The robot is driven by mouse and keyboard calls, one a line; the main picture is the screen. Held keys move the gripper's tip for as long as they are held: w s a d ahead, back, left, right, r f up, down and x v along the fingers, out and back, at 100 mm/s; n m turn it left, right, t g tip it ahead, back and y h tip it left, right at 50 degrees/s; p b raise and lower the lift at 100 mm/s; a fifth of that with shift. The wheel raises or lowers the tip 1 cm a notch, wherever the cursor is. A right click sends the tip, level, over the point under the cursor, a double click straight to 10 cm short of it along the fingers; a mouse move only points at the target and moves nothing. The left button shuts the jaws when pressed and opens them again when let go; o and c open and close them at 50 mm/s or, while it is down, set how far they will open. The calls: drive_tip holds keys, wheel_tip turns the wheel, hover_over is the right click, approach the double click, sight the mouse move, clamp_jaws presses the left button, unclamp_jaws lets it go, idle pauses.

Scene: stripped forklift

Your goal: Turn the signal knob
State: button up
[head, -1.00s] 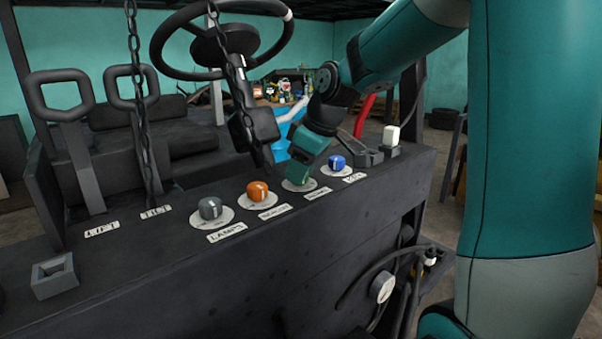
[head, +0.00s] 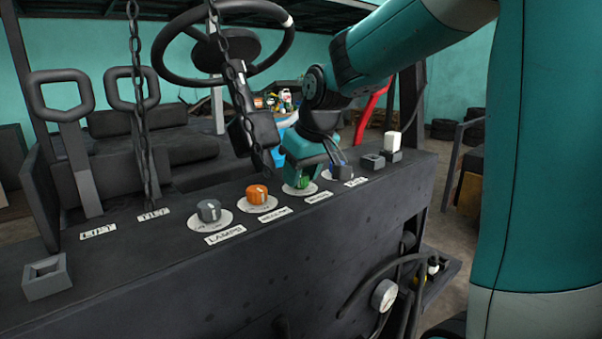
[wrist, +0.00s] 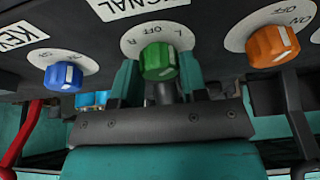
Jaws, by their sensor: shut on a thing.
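The green signal knob (wrist: 157,58) sits on a pale round dial marked OFF, under the SIGNAL label (wrist: 130,8) in the wrist view. My gripper (wrist: 158,72) is shut on the green knob, one finger on each side. In the head view, my gripper (head: 305,172) is down at the panel and covers most of the knob (head: 302,182).
The blue knob (wrist: 63,77) by the KEY label and the orange knob (wrist: 272,46) flank the green one closely. A grey LAMPS knob (head: 209,211) lies farther left. The steering wheel (head: 223,40), its column and hanging chains stand behind and to the left.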

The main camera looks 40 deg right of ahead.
drive_tip(key=o, duration=0.9)
drive_tip(key=shift+o, duration=0.2)
drive_tip(key=v, duration=1.7)
drive_tip(key=shift+s+r+b, duration=0.15)
drive_tip(key=shift+r+b, duration=0.05)
drive_tip(key=shift+b, duration=0.25)
